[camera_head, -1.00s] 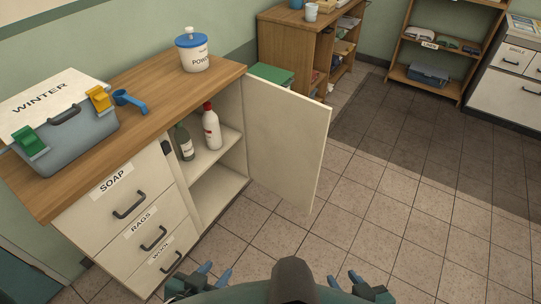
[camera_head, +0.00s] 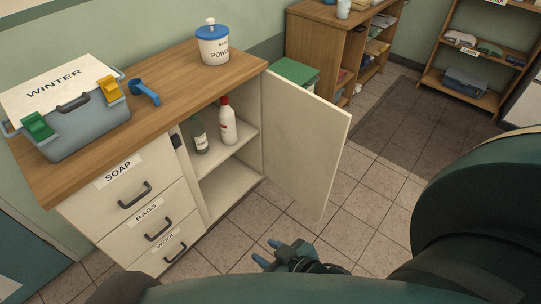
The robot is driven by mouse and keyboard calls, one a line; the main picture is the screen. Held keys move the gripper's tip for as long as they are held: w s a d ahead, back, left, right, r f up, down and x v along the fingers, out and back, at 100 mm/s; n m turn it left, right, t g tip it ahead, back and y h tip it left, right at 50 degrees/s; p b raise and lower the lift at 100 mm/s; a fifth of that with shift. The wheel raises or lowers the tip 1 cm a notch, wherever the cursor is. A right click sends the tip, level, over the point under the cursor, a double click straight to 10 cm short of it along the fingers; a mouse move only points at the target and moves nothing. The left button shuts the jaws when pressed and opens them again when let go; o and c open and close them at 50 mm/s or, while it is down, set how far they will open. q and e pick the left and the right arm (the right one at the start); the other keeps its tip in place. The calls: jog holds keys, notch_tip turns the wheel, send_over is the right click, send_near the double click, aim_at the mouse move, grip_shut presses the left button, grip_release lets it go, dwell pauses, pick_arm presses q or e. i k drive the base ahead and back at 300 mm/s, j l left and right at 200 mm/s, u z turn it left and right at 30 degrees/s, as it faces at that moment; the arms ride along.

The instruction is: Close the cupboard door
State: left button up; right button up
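The white cupboard door (camera_head: 305,140) stands wide open, swung out from the right side of the cupboard. Through the opening, a green bottle (camera_head: 199,135) and a white bottle with a red cap (camera_head: 228,124) stand on the inner shelf (camera_head: 215,152). My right gripper (camera_head: 267,251) is low in the picture, below the door's bottom edge and apart from it. Its two blue fingertips are spread, with nothing between them. My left gripper does not show.
The counter (camera_head: 175,88) holds a grey box labelled WINTER (camera_head: 85,125), a blue scoop (camera_head: 144,90) and a powder tub (camera_head: 212,46). Drawers (camera_head: 125,190) are left of the cupboard. A wooden shelf unit (camera_head: 325,50) stands behind the door. Tiled floor (camera_head: 365,215) is clear right of the door.

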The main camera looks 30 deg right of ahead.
aim_at(304, 134)
jog(key=l+u, duration=0.35)
jog(key=l, duration=0.15)
jog(key=l+u, duration=0.3)
jog(key=l, duration=0.2)
jog(key=k+l+u, duration=0.15)
jog(key=l, duration=0.2)
jog(key=l+u, duration=0.1)
jog(key=l, duration=0.25)
jog(key=k+l+u, duration=0.15)
jog(key=l, duration=0.15)
jog(key=k+l, duration=0.1)
jog(key=l, duration=0.3)
jog(key=k+l, duration=0.15)
jog(key=l, duration=0.25)
jog(key=k+l+u, duration=0.1)
jog(key=l, duration=0.3)
jog(key=k+l, duration=0.15)
jog(key=l, duration=0.25)
jog(key=k+l, duration=0.15)
jog(key=l, duration=0.25)
jog(key=k+l, duration=0.1)
jog(key=l, duration=0.3)
jog(key=k+l+u, duration=0.1)
jog(key=l, duration=0.3)
jog(key=i+u, duration=0.1)
jog(key=i, duration=0.2)
